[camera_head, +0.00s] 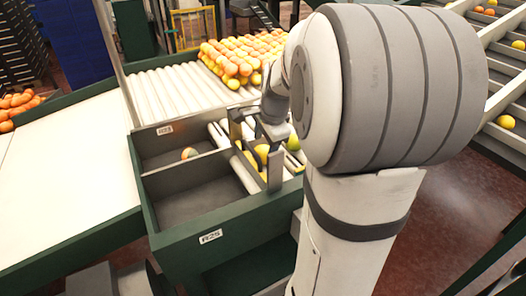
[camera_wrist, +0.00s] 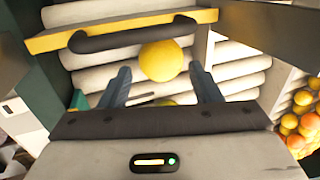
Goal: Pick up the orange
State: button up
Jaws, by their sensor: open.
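A yellow-orange fruit, the orange (camera_wrist: 163,60), lies on pale rollers, ahead of and between the finger tips in the wrist view. In the head view a yellow fruit (camera_head: 262,151) shows beside my gripper, partly hidden by it. My gripper (camera_wrist: 160,76) is open, with one dark finger on each side and a gap to the orange on both sides. In the head view my gripper (camera_head: 257,146) is over the rollers at the bin's right end.
A yellow bar with a black handle (camera_wrist: 130,32) crosses above the orange in the wrist view. Many oranges (camera_head: 240,56) are heaped on the rollers behind.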

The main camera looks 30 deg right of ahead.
aim_at(265, 148)
jog(key=p+x, duration=0.1)
jog(key=x, duration=0.3)
jog(key=shift+w+d+f, duration=0.15)
jog(key=shift+d+f, duration=0.05)
jog(key=shift+f, duration=0.1)
jog(key=c, duration=0.7)
